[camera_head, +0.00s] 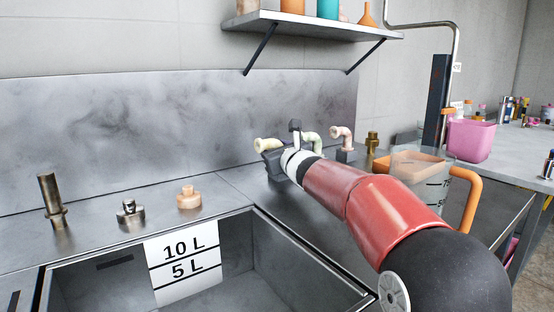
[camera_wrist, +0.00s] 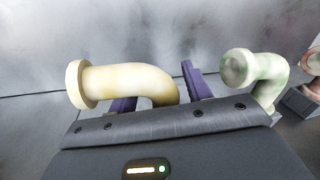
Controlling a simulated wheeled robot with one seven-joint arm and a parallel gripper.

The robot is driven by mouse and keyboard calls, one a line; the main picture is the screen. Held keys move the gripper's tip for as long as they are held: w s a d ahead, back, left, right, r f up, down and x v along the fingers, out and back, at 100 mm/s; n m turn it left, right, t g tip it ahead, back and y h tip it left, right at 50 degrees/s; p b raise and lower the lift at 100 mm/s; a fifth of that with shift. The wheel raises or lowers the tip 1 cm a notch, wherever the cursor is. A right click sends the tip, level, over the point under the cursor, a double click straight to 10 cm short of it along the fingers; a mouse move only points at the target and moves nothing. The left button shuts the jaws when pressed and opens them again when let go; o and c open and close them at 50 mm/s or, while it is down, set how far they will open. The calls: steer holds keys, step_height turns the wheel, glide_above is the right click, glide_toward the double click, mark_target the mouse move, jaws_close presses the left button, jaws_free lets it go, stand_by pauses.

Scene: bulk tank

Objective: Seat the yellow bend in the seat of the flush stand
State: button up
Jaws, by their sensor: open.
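The yellow bend (camera_head: 266,145) is a pale yellow elbow with a flanged end, at the back of the steel counter. In the wrist view the yellow bend (camera_wrist: 128,80) lies across the near side of my jaws, its flange to the left. My gripper (camera_wrist: 158,91) is open, one purple finger mostly behind the bend and the other just right of its curve. The bend's lower end is hidden by the gripper body. In the head view my gripper (camera_head: 274,160) is partly hidden by my wrist. I cannot tell which fitting is the flush stand or see its seat.
A greenish bend (camera_head: 314,139) and a pink bend (camera_head: 342,134) stand close by to the right. A brass fitting (camera_head: 372,141) is beyond them. Left are a tall metal post (camera_head: 50,198), a short metal fitting (camera_head: 130,212), an orange fitting (camera_head: 188,198) and an open sink (camera_head: 262,262).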

jaws_close()
steer(key=shift+r, duration=0.1)
